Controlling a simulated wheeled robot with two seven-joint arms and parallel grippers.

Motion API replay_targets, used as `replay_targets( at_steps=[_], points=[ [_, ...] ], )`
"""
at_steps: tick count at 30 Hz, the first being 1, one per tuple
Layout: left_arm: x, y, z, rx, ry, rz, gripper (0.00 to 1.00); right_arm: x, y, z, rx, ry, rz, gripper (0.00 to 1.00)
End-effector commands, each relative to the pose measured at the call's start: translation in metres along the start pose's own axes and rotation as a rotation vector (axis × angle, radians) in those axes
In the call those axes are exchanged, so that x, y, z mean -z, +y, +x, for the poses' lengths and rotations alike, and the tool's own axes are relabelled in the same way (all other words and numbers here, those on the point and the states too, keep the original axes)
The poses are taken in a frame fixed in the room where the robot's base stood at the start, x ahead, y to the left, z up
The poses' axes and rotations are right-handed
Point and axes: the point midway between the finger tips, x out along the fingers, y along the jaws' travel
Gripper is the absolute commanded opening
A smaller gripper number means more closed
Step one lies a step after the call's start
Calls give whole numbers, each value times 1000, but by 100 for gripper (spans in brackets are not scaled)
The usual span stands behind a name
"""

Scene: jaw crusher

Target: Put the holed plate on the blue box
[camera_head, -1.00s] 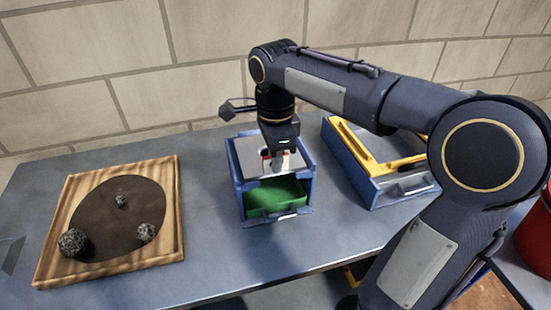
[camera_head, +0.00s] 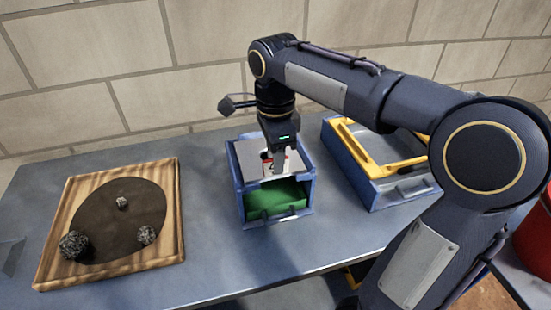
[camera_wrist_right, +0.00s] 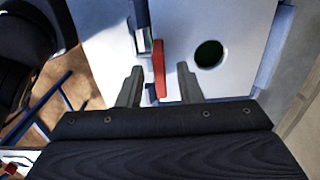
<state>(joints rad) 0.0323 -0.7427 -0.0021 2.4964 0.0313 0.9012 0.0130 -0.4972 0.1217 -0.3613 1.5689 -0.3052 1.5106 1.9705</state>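The holed plate (camera_head: 254,165) is light grey and lies across the top of the blue box (camera_head: 238,200), within its rim. In the right wrist view the plate (camera_wrist_right: 240,25) shows a round hole with dark green behind it. A red upright piece (camera_wrist_right: 160,70) stands on the plate beside a grey block. My right gripper (camera_head: 279,160) points down over the plate. In the wrist view its fingers (camera_wrist_right: 159,85) are apart on either side of the red piece, with gaps visible. My left gripper is not in view.
Green material (camera_head: 277,197) shows inside the box below the plate. A blue case with a yellow frame (camera_head: 375,160) stands to the right. A wooden board (camera_head: 55,235) with a dark disc and several grey rocks lies at the left. The table front is clear.

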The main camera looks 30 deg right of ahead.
Motion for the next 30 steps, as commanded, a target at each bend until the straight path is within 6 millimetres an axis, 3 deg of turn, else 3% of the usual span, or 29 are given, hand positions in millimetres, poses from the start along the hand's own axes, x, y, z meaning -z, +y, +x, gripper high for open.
replay_targets(
  at_steps=[9,16,24,26,30],
  points=[
    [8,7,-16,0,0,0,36,0,-1,-72,4,-1,-1,33],
    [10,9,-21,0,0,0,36,0,0,-101,2,0,0,33],
    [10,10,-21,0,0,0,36,5,5,-100,5,-25,-58,33],
    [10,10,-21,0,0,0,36,11,13,-92,17,-60,-146,33],
    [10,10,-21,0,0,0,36,25,49,-61,117,-180,-505,33]
  ],
)
